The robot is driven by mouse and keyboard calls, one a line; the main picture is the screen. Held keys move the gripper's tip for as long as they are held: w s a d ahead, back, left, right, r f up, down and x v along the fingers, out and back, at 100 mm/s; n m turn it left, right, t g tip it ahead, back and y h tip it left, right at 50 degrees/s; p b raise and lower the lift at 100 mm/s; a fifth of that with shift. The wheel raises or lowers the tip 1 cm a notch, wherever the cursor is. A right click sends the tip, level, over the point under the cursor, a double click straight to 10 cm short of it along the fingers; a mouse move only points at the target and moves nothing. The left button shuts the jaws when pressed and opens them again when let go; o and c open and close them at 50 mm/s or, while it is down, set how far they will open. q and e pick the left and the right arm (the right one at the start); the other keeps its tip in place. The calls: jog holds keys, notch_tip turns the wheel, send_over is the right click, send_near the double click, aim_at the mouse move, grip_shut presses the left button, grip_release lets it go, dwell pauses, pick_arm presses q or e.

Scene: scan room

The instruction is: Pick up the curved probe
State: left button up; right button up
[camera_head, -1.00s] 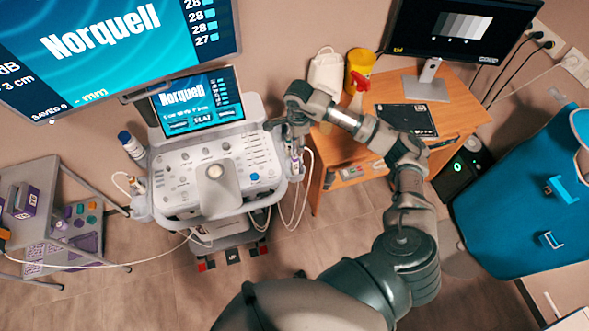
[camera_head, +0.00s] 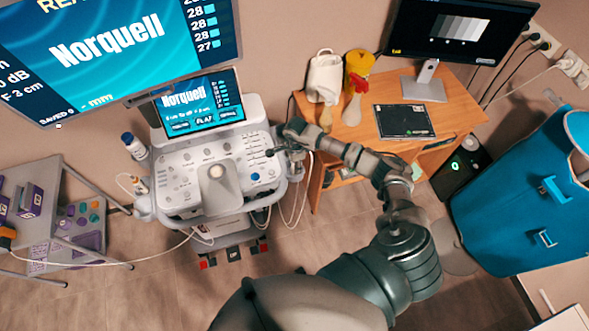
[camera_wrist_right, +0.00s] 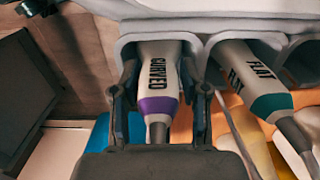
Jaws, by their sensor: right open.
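The curved probe (camera_wrist_right: 158,70), white with a purple band and the word CURVED, sits in a holder slot (camera_wrist_right: 125,45) in the right wrist view. The flat probe (camera_wrist_right: 250,78), white with a teal band, sits in the slot to its right. My right gripper (camera_wrist_right: 161,92) is open, with one finger on each side of the curved probe. I cannot tell whether the fingers touch it. In the head view my right gripper (camera_head: 284,146) is at the right edge of the ultrasound machine (camera_head: 205,172), and the curved probe cannot be made out there. My left gripper is not in view.
Cables (camera_head: 299,203) hang below the machine's right side. A wooden desk (camera_head: 455,110) at the right holds a monitor (camera_head: 458,32), a tablet (camera_head: 404,121) and bottles.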

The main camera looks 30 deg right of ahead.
grip_shut()
jog(key=shift+r, duration=0.1)
